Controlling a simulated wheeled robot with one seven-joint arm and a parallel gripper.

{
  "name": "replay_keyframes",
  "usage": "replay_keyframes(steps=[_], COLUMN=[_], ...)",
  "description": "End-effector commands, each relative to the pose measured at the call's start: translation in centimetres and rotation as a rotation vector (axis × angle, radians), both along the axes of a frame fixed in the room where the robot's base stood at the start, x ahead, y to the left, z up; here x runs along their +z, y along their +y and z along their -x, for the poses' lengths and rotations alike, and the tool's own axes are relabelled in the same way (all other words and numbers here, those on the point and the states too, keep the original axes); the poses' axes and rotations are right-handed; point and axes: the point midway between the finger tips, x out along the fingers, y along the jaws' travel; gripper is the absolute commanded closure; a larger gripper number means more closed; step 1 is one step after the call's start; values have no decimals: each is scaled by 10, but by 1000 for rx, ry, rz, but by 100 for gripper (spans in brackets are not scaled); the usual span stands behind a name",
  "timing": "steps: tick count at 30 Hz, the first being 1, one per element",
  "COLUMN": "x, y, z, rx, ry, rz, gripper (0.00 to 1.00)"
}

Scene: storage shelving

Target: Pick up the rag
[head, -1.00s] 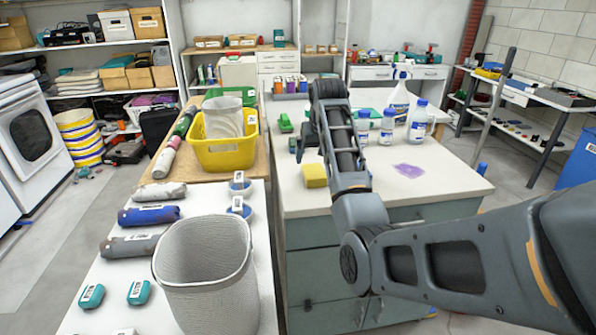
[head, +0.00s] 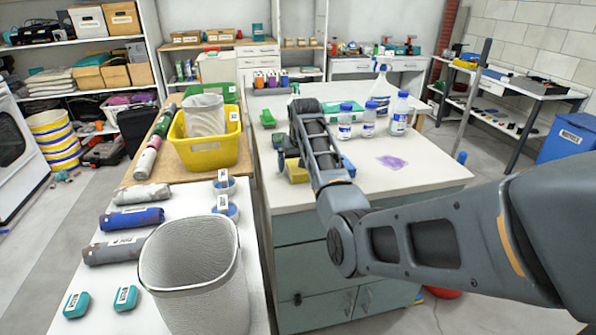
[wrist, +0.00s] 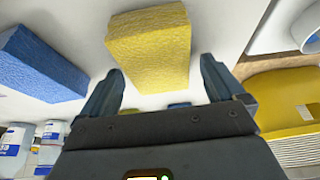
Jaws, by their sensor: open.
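No cloth is clearly recognisable as a rag. A flat purple patch (head: 392,162) lies on the white counter; I cannot tell whether it is cloth or a stain. A yellow sponge-like block (head: 296,171) sits on the same counter, partly hidden by my arm. In the wrist view the yellow block (wrist: 150,45) lies just beyond and between the fingertips of my gripper (wrist: 160,80), which is open and empty. A blue block (wrist: 38,65) lies left of it in the wrist view, and a bit of blue (head: 347,165) shows right of my arm in the head view.
White bottles (head: 345,122) and a spray bottle (head: 381,88) stand behind on the counter (head: 400,185). A yellow bin (head: 205,152) and a grey basket (head: 195,275) stand on the tables to the left. The counter's right front is clear.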

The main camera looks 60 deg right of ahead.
Motion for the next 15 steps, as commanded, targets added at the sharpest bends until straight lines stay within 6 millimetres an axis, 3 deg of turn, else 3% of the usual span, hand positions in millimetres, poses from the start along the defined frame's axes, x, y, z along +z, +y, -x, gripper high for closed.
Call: replay_keyframes(steps=[15], x=[-4], y=[0], z=[0], rx=[0], ry=[0], rz=[0], gripper=[4])
